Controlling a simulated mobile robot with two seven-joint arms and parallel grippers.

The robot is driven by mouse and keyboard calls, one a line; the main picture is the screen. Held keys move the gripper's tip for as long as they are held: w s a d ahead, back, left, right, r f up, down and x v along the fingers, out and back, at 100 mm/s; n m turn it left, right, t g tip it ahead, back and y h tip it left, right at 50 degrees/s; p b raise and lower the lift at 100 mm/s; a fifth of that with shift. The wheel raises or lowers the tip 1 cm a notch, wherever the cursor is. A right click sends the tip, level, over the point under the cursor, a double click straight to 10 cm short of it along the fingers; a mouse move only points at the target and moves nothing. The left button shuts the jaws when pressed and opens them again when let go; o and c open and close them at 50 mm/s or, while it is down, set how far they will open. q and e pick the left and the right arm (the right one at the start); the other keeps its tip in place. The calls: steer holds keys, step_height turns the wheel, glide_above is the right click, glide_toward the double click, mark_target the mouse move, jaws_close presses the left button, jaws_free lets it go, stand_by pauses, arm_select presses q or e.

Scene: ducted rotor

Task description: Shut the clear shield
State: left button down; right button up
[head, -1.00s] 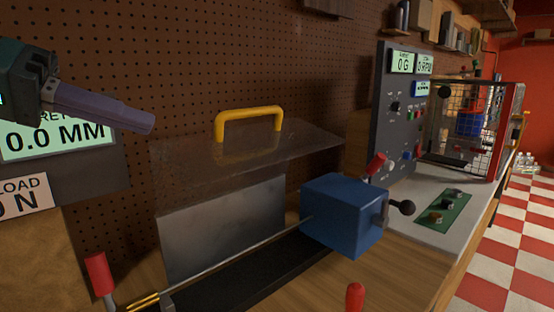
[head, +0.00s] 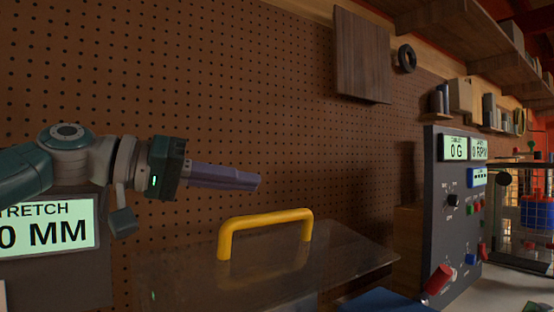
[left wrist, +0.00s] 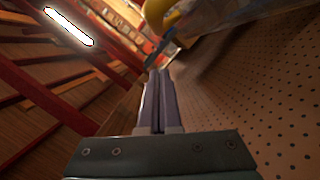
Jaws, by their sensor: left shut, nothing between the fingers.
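The clear shield (head: 270,265) is raised and tilted, a see-through panel at the bottom middle of the head view. Its yellow handle (head: 265,222) stands up from its upper face. My left gripper (head: 258,183) is shut and empty, just above and behind the handle's left part in the picture; I see a gap between them. In the left wrist view the closed fingers (left wrist: 159,75) point up toward the yellow handle (left wrist: 160,12) and the shield's clear edge (left wrist: 215,20). Whether the fingertips touch anything there I cannot tell. My right gripper is not in view.
A pegboard wall (head: 220,70) stands behind the shield. A grey control panel (head: 455,215) with screens and knobs is at the right. A blue block (head: 385,301) shows at the bottom edge. A stretch readout (head: 45,235) is at the left.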

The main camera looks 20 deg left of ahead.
mark_target(246, 247)
arm_select(q)
steer(key=shift+s+d+f+p, duration=0.4)
steer(key=shift+s+d+f, duration=0.25)
steer(key=shift+f, duration=0.25)
steer(key=shift+s+d+f, duration=0.25)
steer(key=shift+d+f, duration=0.05)
steer(key=shift+f, duration=0.2)
steer(key=shift+s, duration=0.1)
